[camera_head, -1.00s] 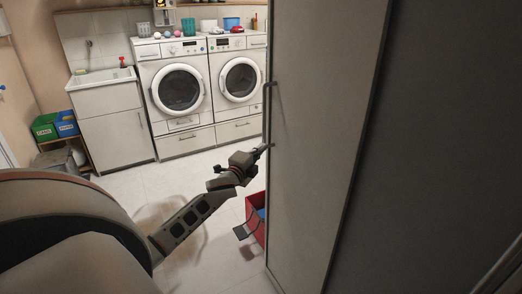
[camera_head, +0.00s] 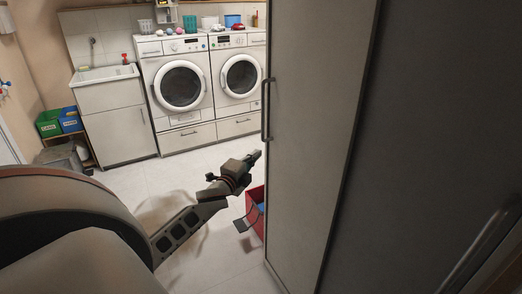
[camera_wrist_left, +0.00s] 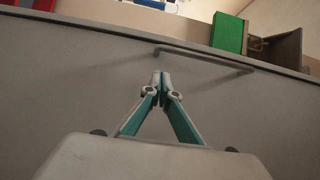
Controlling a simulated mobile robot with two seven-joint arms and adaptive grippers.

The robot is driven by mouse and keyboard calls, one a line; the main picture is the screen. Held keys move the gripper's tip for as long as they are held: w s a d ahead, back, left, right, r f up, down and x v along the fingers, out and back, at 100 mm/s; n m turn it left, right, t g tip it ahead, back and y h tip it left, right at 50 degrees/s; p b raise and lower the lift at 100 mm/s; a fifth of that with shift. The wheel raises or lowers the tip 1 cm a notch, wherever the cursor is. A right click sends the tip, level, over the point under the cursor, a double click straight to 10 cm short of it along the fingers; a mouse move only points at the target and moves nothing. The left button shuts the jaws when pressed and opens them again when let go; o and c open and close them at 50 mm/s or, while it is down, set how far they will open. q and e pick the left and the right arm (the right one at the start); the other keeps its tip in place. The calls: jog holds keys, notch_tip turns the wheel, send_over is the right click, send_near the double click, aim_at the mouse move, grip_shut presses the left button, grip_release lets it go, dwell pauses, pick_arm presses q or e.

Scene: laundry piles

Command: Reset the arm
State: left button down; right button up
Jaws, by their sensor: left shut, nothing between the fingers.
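My left gripper (camera_head: 254,156) is in the middle of the head view, just left of the front edge of a tall grey cabinet door (camera_head: 318,140). In the left wrist view its two fingers (camera_wrist_left: 161,78) come together at the tips, with nothing between them. A bar handle (camera_head: 266,110) on the door stands above the gripper in the head view. The handle also shows in the left wrist view (camera_wrist_left: 205,57), beyond the fingertips and apart from them. My right gripper is not in view.
A red bin (camera_head: 256,205) stands on the floor below the gripper, partly hidden by the door. Two washing machines (camera_head: 180,88) and a sink cabinet (camera_head: 117,120) line the back wall. Green (camera_head: 48,124) and blue (camera_head: 69,120) boxes sit at the left. The floor (camera_head: 190,172) between is largely clear.

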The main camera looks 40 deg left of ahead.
pick_arm(q)
jog(key=shift+v, duration=2.3)
jog(key=shift+d, duration=0.1)
jog(key=s+d+f+n+g+h, duration=0.2)
jog(key=s+d+f, duration=0.3)
jog(key=d+f, duration=0.45)
jog(key=s+d+f+n+g+h, duration=0.2)
jog(key=s+d+f+n, duration=0.2)
jog(key=s+d+f, duration=0.5)
jog(key=s+d+f+n+g+h, duration=0.2)
jog(key=s+d+f, duration=0.7)
jog(key=d, duration=0.6)
jog(key=s+n+h, duration=0.1)
jog(key=n, duration=0.1)
jog(key=shift+s+f+n+g, duration=0.25)
jog(key=shift+n+g, duration=0.05)
jog(key=shift+n, duration=0.1)
jog(key=shift+d, duration=0.15)
